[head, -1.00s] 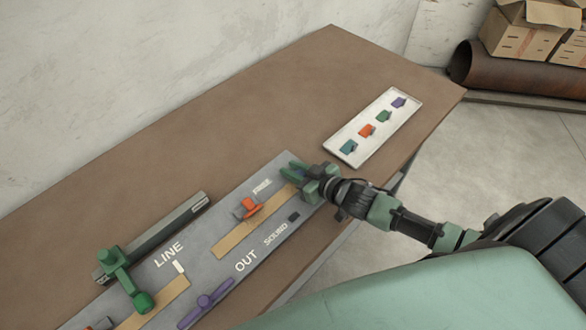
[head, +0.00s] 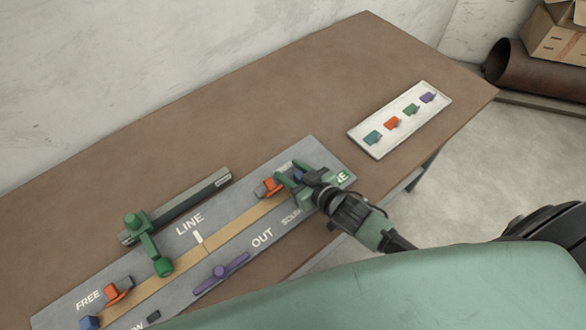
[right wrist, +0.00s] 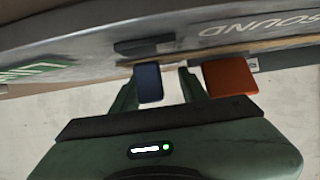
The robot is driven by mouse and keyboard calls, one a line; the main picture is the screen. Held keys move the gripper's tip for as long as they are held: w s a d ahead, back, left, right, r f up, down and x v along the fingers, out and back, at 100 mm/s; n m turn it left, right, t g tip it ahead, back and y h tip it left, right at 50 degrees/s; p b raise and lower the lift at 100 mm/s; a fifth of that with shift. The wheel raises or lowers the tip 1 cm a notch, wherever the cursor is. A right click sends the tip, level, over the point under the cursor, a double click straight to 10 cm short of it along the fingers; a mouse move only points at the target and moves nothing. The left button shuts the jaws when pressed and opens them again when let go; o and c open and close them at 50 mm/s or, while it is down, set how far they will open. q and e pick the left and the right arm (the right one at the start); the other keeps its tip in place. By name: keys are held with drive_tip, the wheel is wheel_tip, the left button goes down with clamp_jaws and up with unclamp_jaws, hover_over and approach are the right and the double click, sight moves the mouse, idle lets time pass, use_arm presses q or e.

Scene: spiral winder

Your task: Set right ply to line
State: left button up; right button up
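The right ply is a tan strip (head: 240,217) on the grey board, running from near my right gripper to the white LINE mark (head: 198,237). There its end meets the left ply (head: 130,288), with a thin seam between them. A blue tab (right wrist: 149,82) at the right ply's outer end stands between the fingers of my right gripper (head: 294,172). In the right wrist view, the left finger is against or very near the tab, and a gap shows on the other side. An orange-red block (head: 268,188) sits just left of the gripper. My left gripper is out of view.
A green lever arm (head: 154,250) on a dark rail (head: 190,203) reaches over the left ply. A purple handle (head: 222,272) lies at the board's front edge. A white tray (head: 365,145) with coloured pieces is at the back right. The table's back is clear.

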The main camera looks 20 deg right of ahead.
drive_tip(key=shift+s+d, duration=0.1)
drive_tip(key=shift+d, duration=0.05)
drive_tip(key=b+v, duration=0.1)
drive_tip(key=v, duration=0.6)
drive_tip(key=shift+s+r, duration=0.15)
drive_tip(key=shift+s, duration=0.1)
idle(0.4)
